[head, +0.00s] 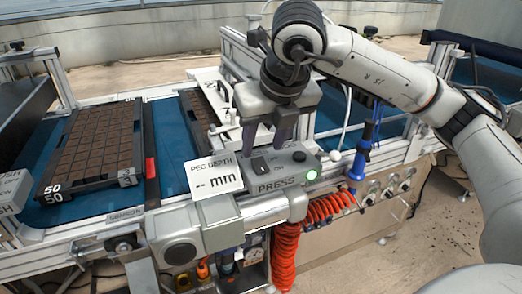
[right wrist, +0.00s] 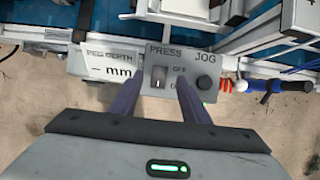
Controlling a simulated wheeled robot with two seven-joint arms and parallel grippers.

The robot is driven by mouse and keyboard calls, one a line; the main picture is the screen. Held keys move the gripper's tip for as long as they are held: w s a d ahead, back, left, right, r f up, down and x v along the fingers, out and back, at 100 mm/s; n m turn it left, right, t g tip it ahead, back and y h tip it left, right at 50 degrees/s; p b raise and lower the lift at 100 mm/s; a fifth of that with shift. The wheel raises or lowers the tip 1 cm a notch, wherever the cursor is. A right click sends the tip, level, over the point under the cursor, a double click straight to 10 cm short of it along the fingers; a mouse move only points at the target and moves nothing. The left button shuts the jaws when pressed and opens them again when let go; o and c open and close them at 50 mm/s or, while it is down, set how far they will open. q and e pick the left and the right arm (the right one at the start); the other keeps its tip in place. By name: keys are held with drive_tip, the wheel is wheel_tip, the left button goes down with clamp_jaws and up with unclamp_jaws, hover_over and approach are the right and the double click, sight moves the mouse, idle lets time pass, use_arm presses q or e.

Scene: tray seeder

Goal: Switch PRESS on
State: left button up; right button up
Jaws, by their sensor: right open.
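The PRESS panel (head: 285,184) is a grey box at the front of the machine, with a dark switch (head: 260,165) on its top face. In the right wrist view, the switch (right wrist: 159,77) sits below the word PRESS, with OFF beside its upper end and a partly hidden label at its lower end. I cannot tell for certain which way it is set. My right gripper (head: 265,146) is open and empty, pointing down over the panel. In the wrist view its two fingers appear on either side of the switch; contact is not clear. My left gripper is not in view.
A lit green button (head: 312,175) and dark JOG knob (right wrist: 204,82) are beside the switch. The PEG DEPTH display (head: 214,177) stands left of it. A red coiled hose (head: 287,255) and blue-handled tool (head: 361,150) hang at right. A seed tray (head: 92,150) lies on the belt.

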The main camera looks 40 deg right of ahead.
drive_tip(key=v, duration=0.5)
drive_tip(key=shift+s+r, duration=0.2)
drive_tip(key=shift+r, duration=0.2)
